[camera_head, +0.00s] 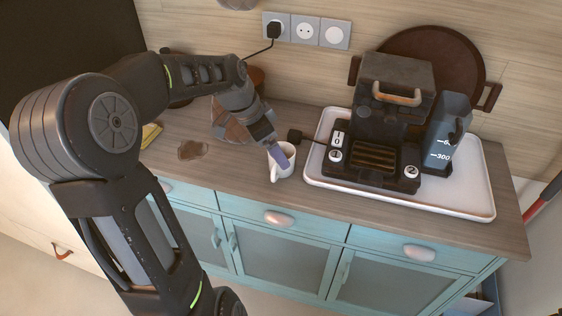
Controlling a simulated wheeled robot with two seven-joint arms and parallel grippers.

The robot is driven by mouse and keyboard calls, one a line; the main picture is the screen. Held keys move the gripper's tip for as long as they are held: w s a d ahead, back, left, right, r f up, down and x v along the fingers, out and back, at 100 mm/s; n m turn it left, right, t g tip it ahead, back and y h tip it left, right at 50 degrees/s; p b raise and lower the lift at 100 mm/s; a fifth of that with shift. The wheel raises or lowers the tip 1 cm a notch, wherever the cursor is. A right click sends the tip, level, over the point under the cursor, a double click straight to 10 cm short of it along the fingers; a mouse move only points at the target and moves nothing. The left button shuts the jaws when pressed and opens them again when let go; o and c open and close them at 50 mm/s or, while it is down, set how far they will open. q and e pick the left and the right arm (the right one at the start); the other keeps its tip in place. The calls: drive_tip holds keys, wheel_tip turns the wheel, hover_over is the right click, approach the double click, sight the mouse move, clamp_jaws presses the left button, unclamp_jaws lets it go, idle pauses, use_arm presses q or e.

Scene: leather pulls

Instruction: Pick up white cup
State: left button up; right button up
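The white cup (287,174) stands upright near the front edge of the wooden countertop, left of the white tray. Its handle is on the left front side. My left gripper (279,154) reaches down from above and behind, with a finger at the cup's rim, overlapping the opening. The fingers are small and seen at an angle, so I cannot tell if they are open or closed, or touching the cup. My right gripper is not in view.
A black coffee machine (390,130) with a grey water tank (447,135) stands on the white tray (470,207), right of the cup. Sockets (305,31) and a round brown tray (440,62) are behind.

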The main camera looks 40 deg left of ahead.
use_arm(q)
drive_tip(key=p+x, duration=0.1)
drive_tip(key=x, duration=0.4)
drive_tip(key=shift+w, duration=0.1)
drive_tip(key=shift+c, duration=0.3)
drive_tip(key=c, duration=1.6)
wheel_tip(320, 180, up, 10)
drive_tip(key=b, duration=0.1)
